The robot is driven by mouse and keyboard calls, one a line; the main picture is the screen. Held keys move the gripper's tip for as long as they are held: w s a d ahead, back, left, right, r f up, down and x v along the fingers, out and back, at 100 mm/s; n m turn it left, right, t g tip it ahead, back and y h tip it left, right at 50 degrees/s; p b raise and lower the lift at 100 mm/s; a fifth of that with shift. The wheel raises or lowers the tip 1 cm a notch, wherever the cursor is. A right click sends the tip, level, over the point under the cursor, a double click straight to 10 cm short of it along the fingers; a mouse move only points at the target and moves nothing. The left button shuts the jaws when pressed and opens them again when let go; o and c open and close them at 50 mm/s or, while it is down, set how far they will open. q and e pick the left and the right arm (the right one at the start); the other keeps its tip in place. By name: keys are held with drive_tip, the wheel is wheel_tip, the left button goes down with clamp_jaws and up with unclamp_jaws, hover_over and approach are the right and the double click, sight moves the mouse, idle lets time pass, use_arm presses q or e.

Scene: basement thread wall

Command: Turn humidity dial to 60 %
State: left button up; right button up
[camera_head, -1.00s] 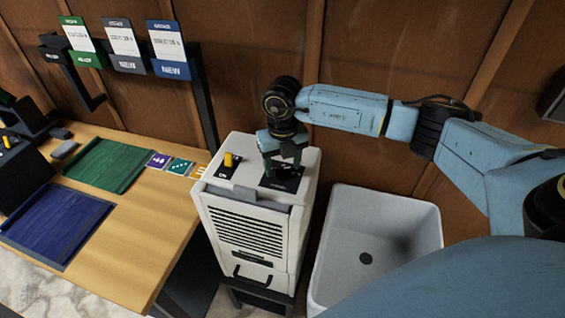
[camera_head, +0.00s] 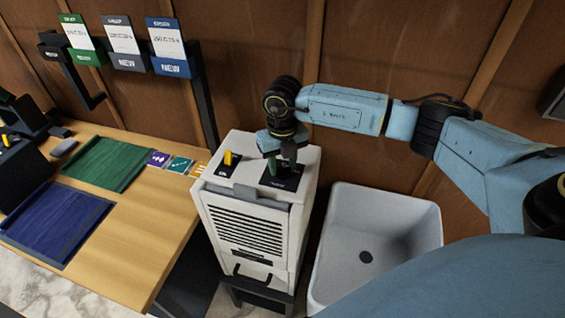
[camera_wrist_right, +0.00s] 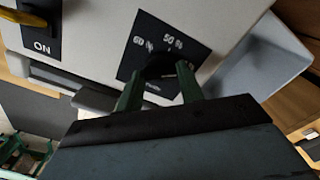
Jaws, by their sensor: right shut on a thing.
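The white dehumidifier-like unit (camera_head: 250,222) stands between the wooden table and the white sink. On its top is a black dial plate (camera_head: 284,181); it also shows in the right wrist view (camera_wrist_right: 137,67), with small white markings including one that seems to read 50. My right gripper (camera_head: 284,164) points down over this plate. Its green fingers (camera_wrist_right: 160,88) are shut on the dark round humidity dial (camera_wrist_right: 163,66). The dial's pointer is hidden, so I cannot tell its setting. My left gripper is not in view.
A yellow switch (camera_head: 229,159) sits left of the dial, on a plate marked ON in the wrist view. The white sink (camera_head: 430,215) is close on the right. The wooden table (camera_head: 150,230) with green and blue mats is on the left.

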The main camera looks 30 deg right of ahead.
drive_tip(key=n+b, duration=0.3)
drive_tip(key=n, duration=0.3)
drive_tip(key=shift+b, duration=0.4)
drive_tip(key=n+b, duration=0.2)
drive_tip(key=n, duration=0.1)
drive_tip(key=shift+w+n, duration=0.1)
drive_tip(key=shift+n, duration=0.3)
drive_tip(key=n+b, duration=0.2)
drive_tip(key=n, duration=0.1)
drive_tip(key=shift+n, duration=0.3)
drive_tip(key=n+b, duration=0.3)
drive_tip(key=n, duration=0.2)
drive_tip(key=shift+n, duration=0.3)
drive_tip(key=n+b, duration=0.1)
drive_tip(key=n, duration=0.3)
drive_tip(key=shift+r+b, duration=0.1)
drive_tip(key=shift+b, duration=0.25)
drive_tip(key=shift+n, duration=0.3)
drive_tip(key=o, duration=1)
drive_tip(key=shift+c, duration=0.2)
